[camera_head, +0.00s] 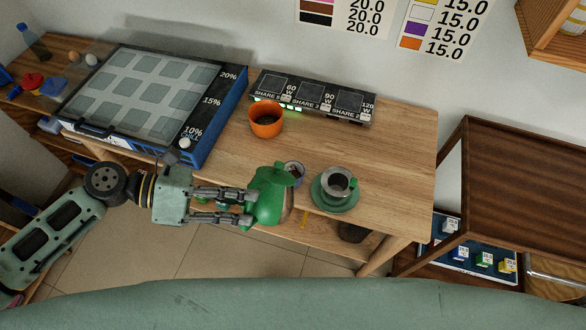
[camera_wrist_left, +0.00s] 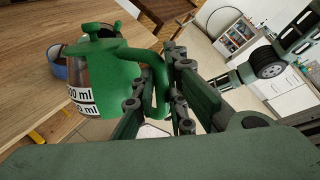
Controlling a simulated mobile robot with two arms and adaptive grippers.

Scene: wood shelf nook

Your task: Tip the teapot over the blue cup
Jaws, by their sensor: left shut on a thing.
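The green teapot (camera_head: 268,196) has a clear lower body with "ml" markings, seen in the left wrist view (camera_wrist_left: 85,75). My left gripper (camera_head: 250,207) is shut on its handle (camera_wrist_left: 158,85) and holds it at the table's front edge. I cannot tell how far it is tilted. The blue cup (camera_head: 296,168) stands on the table just behind the teapot, which partly hides it; its blue side also shows in the left wrist view (camera_wrist_left: 57,69). My right gripper (camera_wrist_left: 222,82) shows small and partly hidden in the left wrist view; its fingers are not clear.
A grey cup (camera_head: 337,176) stands on a green saucer (camera_head: 322,203) to the right. An orange pot (camera_head: 266,120) and a power strip panel (camera_head: 313,96) are farther back. A large panelled box (camera_head: 228,108) fills the table's left. The table's right end is clear.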

